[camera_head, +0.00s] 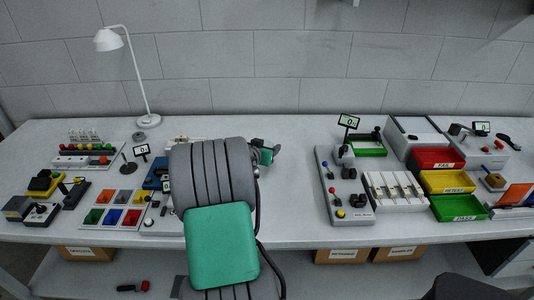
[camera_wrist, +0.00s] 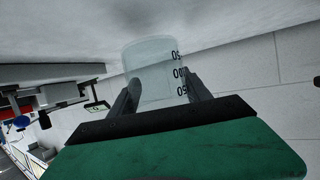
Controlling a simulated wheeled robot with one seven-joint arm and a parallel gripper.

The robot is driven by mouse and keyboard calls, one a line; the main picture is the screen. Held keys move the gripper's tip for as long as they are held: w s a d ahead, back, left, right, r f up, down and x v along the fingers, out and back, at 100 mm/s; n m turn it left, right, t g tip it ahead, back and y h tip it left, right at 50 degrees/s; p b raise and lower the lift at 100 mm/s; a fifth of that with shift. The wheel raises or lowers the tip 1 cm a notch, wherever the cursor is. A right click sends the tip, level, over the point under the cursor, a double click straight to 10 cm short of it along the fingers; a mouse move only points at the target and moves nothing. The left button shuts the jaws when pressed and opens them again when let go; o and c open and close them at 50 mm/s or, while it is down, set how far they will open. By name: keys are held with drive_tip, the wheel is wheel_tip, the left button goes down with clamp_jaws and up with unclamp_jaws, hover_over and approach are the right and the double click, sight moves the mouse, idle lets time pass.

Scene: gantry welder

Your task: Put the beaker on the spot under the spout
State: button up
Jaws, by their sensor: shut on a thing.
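The beaker (camera_wrist: 148,68) is a clear, pale cylinder with black graduation marks, seen in the wrist view. My gripper (camera_wrist: 160,97) is shut on it, with one dark finger on each side of its wall. In the head view my gripper (camera_head: 275,150) shows just right of my arm, above the back middle of the bench; I cannot make out the beaker there. I cannot pick out the spout or the spot under it for sure; my arm hides part of the bench left of centre.
The bench (camera_head: 295,190) is bare between my arm and the lever panel (camera_head: 343,190). Red (camera_head: 436,160), yellow (camera_head: 447,181) and green (camera_head: 458,207) bins stand at right. A lamp (camera_head: 148,120), a coloured-square tray (camera_head: 95,211) and switch boxes (camera_head: 40,214) stand at left.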

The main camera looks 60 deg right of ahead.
drive_tip(key=shift+f, duration=1.45)
drive_tip(key=shift+f, duration=0.1)
drive_tip(key=shift+f, duration=0.2)
drive_tip(key=o, duration=1.5)
drive_tip(key=shift+r, duration=0.1)
